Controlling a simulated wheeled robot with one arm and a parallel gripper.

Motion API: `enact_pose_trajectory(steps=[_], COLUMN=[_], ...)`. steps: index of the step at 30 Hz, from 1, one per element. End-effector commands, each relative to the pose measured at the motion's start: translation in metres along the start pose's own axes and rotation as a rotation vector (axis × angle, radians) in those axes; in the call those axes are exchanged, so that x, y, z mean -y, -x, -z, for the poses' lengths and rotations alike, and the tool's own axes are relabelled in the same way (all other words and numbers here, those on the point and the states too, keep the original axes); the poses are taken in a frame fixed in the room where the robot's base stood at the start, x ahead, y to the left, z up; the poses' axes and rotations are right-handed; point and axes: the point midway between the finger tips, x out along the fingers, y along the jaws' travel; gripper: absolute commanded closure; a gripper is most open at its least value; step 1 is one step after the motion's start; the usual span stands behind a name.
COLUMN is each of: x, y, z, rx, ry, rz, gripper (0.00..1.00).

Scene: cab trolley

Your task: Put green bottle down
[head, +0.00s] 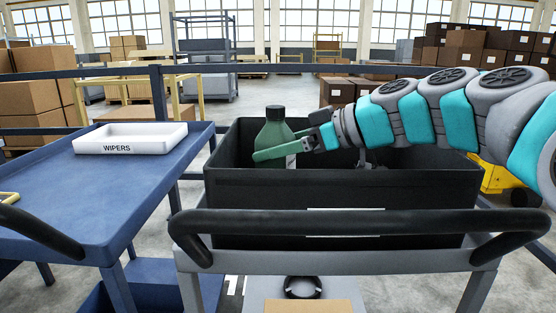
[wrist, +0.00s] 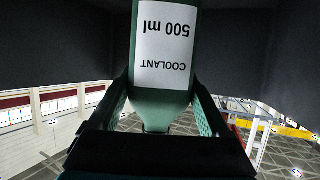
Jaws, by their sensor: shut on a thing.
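The green bottle (head: 273,131) has a dark cap and stands upright inside the left part of the black crate (head: 340,187). Its lower part is hidden behind my gripper and the crate's front wall, so I cannot tell whether it touches the crate floor. My gripper (head: 283,149) reaches in from the right and is shut on the bottle. In the wrist view the bottle (wrist: 165,45) appears upside down, with a white label reading COOLANT 500 ml, between the two green fingers of my gripper (wrist: 165,98).
The crate sits on a grey trolley with a black handle (head: 350,222) in front. At left, a blue table (head: 60,195) holds a white tray (head: 131,138) labelled WIPERS; the table around it is mostly clear. A yellow thing (head: 505,180) stands behind at right.

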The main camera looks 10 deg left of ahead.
Motion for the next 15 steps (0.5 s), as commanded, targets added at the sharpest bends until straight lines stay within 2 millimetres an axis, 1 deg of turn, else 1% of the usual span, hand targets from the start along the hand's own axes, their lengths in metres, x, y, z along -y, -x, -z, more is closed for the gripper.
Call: enact_pose_trajectory(steps=[3,6,15], x=[0.001,0.0,0.0], y=[-0.006,-0.008,-0.009], z=[-0.014,-0.021,-0.023], rx=[0.0,-0.001,-0.002], ry=[-0.004,-0.001,0.0], rz=[0.003,0.0,-0.001], gripper=[1.0,1.0,1.0])
